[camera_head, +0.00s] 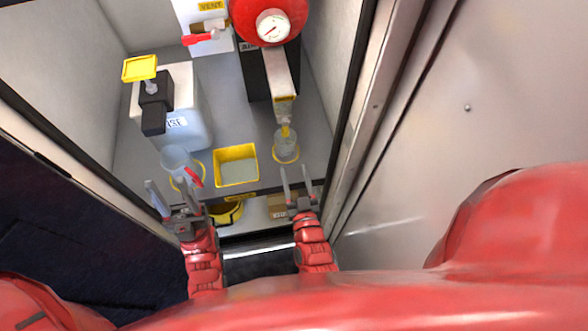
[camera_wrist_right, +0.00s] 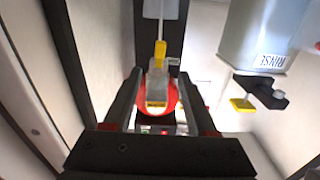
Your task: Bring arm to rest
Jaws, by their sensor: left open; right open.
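My left gripper (camera_head: 168,183) is at the left front of the compartment. Its fingers are spread just in front of a clear cup (camera_head: 176,158) with a red part, which stands on a yellow ring. Whether a finger touches the cup I cannot tell; nothing shows held between the fingers.
A yellow tray (camera_head: 236,150) sits mid-shelf. A white rinse container (camera_head: 187,100) with a black and yellow pump stands left. A metal door frame (camera_head: 372,90) borders the right; walls close the sides.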

